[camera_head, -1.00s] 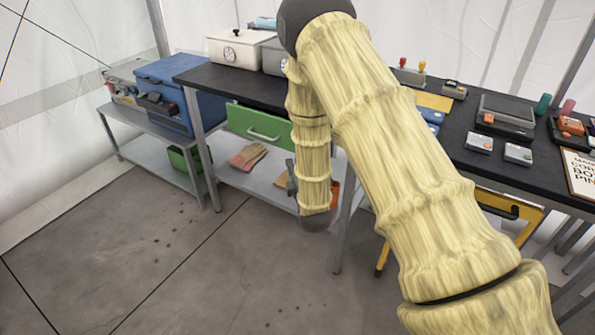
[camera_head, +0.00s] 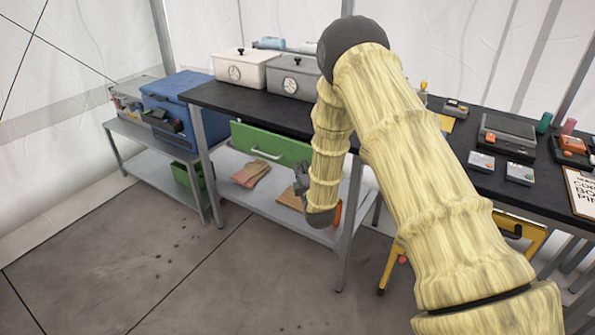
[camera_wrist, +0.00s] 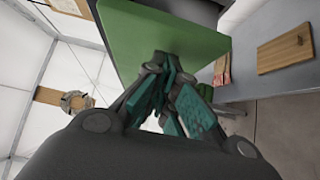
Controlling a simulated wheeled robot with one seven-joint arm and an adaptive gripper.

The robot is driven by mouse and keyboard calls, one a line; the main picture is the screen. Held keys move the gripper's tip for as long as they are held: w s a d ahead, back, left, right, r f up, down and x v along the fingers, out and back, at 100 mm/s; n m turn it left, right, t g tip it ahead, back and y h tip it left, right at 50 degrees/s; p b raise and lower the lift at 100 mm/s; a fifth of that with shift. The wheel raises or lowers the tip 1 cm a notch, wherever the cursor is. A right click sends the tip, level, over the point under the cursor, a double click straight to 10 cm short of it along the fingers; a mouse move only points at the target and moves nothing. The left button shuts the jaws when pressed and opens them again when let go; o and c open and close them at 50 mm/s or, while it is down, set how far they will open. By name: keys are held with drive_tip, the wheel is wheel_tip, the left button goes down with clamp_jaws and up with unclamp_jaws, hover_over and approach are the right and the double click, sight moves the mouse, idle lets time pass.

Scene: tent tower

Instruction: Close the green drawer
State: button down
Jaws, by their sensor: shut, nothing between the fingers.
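The green drawer (camera_head: 268,142) hangs under the black tabletop, with a pale bar handle on its front. My arm covers its right end in the head view; how far it stands out is hard to judge there. My gripper (camera_head: 299,182) is low at the drawer's right end, partly behind my own arm. In the wrist view the green drawer (camera_wrist: 150,32) fills the top middle as a flat green panel. My gripper (camera_wrist: 172,72) is shut and empty, its fingertips at the panel's lower edge. I cannot tell whether they touch it.
The black table (camera_head: 215,97) holds a white box (camera_head: 240,68) and a grey box (camera_head: 292,77). A blue cooler (camera_head: 185,100) stands left. The floor in front is clear.

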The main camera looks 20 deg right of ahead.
drive_tip(key=w+d, duration=0.1)
drive_tip(key=w+d+b, duration=0.1)
drive_tip(key=d, duration=0.1)
drive_tip(key=shift+w+f, duration=0.1)
drive_tip(key=shift+w, duration=0.15)
drive_tip(key=shift+w+d, duration=0.25)
drive_tip(key=shift+d, duration=0.1)
drive_tip(key=shift+d+r, duration=0.15)
drive_tip(key=shift+r, duration=0.1)
